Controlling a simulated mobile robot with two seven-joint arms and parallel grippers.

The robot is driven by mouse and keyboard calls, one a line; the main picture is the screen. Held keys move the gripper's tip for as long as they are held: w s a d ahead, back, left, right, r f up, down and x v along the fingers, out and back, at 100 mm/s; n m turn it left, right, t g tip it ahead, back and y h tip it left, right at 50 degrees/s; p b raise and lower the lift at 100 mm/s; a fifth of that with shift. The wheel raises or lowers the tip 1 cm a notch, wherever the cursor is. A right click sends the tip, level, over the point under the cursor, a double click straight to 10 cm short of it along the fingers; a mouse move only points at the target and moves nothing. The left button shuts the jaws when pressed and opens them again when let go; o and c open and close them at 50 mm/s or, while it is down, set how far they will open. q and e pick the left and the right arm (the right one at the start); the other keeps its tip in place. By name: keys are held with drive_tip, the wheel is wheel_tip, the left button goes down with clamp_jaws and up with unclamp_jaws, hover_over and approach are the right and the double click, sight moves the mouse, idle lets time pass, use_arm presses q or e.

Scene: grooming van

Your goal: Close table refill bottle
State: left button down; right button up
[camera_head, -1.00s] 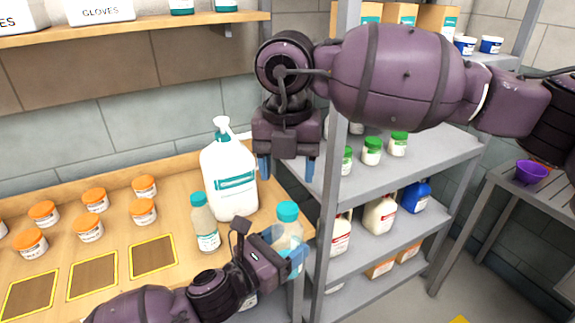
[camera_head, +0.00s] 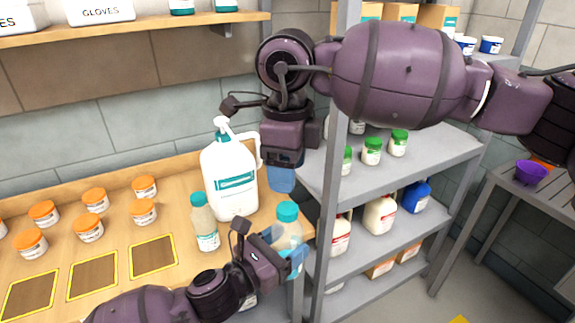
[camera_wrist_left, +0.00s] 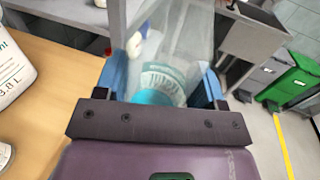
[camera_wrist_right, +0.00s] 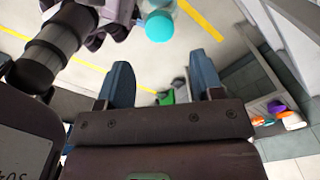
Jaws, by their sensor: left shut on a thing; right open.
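A clear bottle with a teal cap (camera_head: 287,212) is in my left gripper (camera_head: 294,262), whose blue fingers are shut on it at the table's right edge. The cap sits on the bottle; how tight it is, I cannot tell. The bottle also shows between the fingers in the left wrist view (camera_wrist_left: 160,82), and its teal cap shows in the right wrist view (camera_wrist_right: 159,26). A similar teal-capped bottle (camera_head: 206,225) stands upright on the table. My right gripper (camera_head: 282,180) is open and empty, above and behind the held bottle, with its fingers downward.
A big white pump jug (camera_head: 230,180) stands on the wooden table (camera_head: 190,272) behind the bottles. Several orange-lidded jars (camera_head: 90,228) and yellow-edged pads (camera_head: 93,275) lie to the left. A grey metal shelf unit (camera_head: 400,165) with jars and jugs stands close on the right.

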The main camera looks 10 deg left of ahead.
sight(288, 208)
drive_tip(key=n, duration=0.4)
idle(0.4)
drive_tip(key=shift+f, duration=4)
drive_tip(key=c, duration=0.9)
drive_tip(key=shift+c, duration=0.2)
drive_tip(key=o, duration=1.1)
